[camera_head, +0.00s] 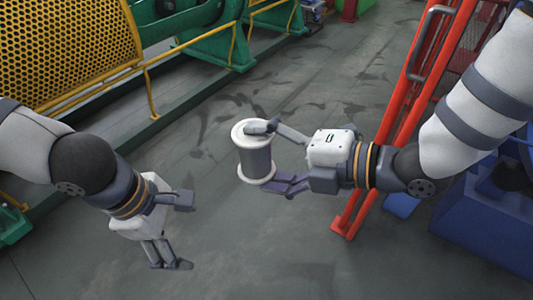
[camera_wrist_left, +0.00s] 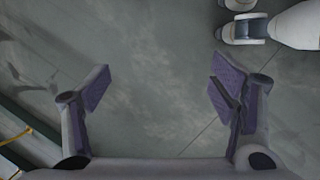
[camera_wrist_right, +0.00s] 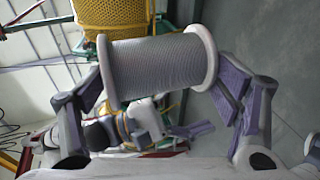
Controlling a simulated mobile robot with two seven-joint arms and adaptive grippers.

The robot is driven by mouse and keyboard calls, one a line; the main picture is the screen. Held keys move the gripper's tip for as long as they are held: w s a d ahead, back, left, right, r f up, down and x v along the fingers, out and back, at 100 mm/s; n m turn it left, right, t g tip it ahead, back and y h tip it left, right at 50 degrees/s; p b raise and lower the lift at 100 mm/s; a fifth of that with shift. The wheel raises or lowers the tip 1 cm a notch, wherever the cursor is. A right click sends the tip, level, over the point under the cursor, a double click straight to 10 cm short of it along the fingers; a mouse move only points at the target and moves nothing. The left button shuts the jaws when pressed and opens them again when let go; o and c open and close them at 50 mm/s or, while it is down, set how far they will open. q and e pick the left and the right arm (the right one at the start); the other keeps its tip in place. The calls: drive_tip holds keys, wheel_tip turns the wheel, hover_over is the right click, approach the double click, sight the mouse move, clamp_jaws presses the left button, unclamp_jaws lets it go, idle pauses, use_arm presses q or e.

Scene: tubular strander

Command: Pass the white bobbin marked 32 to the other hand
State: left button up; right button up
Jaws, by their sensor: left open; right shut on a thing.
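The bobbin (camera_head: 255,160) has white flanges and grey winding, and hangs upright in mid-air in the head view. No marking 32 is legible. My right gripper (camera_head: 267,159) is shut on it, with one finger over the top flange and the other at the bottom flange. In the right wrist view the bobbin (camera_wrist_right: 160,68) spans between the fingers. My left gripper (camera_head: 183,234) is open and empty, to the left of and nearer than the bobbin, apart from it. The left wrist view shows bare floor between its fingers (camera_wrist_left: 162,78).
A yellow mesh guard (camera_head: 70,50) and green machine frames (camera_head: 215,45) stand at the left and back. A red ladder-like frame (camera_head: 405,110) and a blue machine base (camera_head: 490,230) stand at the right, near my right arm. The grey floor (camera_head: 320,85) between is clear.

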use_arm(q)
drive_tip(key=s+a+f+m+g+y, duration=0.25)
drive_tip(key=s+a+f+m, duration=0.35)
drive_tip(key=s+f+m, duration=0.65)
drive_tip(key=s+m, duration=0.1)
drive_tip(key=s, duration=0.3)
drive_tip(key=s+a+f+m+g, duration=0.1)
drive_tip(key=s+f+m, duration=0.2)
drive_tip(key=s, duration=0.4)
drive_tip(key=shift+f+m, duration=0.35)
drive_tip(key=shift+m, duration=0.1)
drive_tip(key=shift+a+y, duration=0.1)
drive_tip(key=shift+y, duration=0.15)
